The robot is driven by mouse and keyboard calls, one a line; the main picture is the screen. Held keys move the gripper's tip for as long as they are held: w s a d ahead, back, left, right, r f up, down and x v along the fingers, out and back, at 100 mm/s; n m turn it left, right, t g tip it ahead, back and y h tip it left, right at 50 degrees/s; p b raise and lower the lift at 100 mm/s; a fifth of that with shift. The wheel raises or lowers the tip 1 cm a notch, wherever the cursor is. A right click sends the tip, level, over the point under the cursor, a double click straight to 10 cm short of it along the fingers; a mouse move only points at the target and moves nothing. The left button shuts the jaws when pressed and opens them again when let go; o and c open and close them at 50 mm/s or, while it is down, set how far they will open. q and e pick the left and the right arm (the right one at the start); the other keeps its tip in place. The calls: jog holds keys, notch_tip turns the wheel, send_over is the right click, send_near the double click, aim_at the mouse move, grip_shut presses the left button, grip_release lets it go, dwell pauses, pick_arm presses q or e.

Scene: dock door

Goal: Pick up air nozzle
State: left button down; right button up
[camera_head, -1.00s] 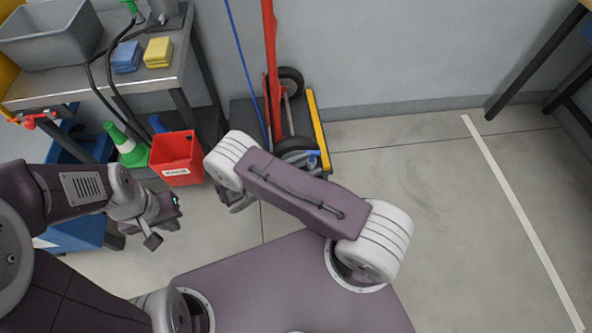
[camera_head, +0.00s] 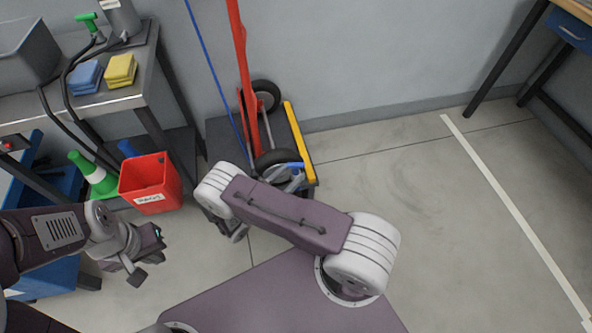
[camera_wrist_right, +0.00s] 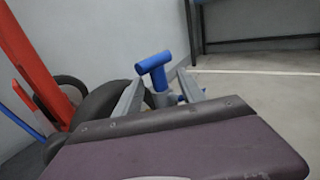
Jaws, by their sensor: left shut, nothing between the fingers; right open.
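A blue T-shaped piece, which looks like the air nozzle (camera_wrist_right: 153,64), shows upright in the right wrist view. Its blue top also shows in the head view (camera_head: 291,165), beside the black wheel. My right gripper (camera_wrist_right: 161,78) is open, with one grey finger on each side of the blue piece in the picture. I cannot tell whether the piece is between the fingertips or just beyond them. My left gripper (camera_head: 146,256) is shut and empty, below the red bucket.
A red hand truck (camera_head: 243,80) with black wheels stands by the wall, beside a yellow-edged platform (camera_head: 300,140). A blue hose (camera_head: 205,60) hangs there. A red bucket (camera_head: 150,185) and green cone (camera_head: 90,172) are left. Open floor (camera_head: 430,210) lies right.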

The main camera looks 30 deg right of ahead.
aim_at(302, 164)
jog(key=b+x, duration=0.1)
jog(key=x, duration=0.3)
jog(key=shift+d+r+b, duration=0.1)
jog(key=shift+b, duration=0.25)
jog(key=shift+w+d+r, duration=0.1)
jog(key=shift+w+d, duration=0.15)
jog(key=shift+d, duration=0.2)
grip_shut()
jog(key=s+d+r+p, duration=0.6)
jog(key=d+r+p, duration=0.2)
jog(key=r, duration=0.3)
jog(key=shift+d, duration=0.9)
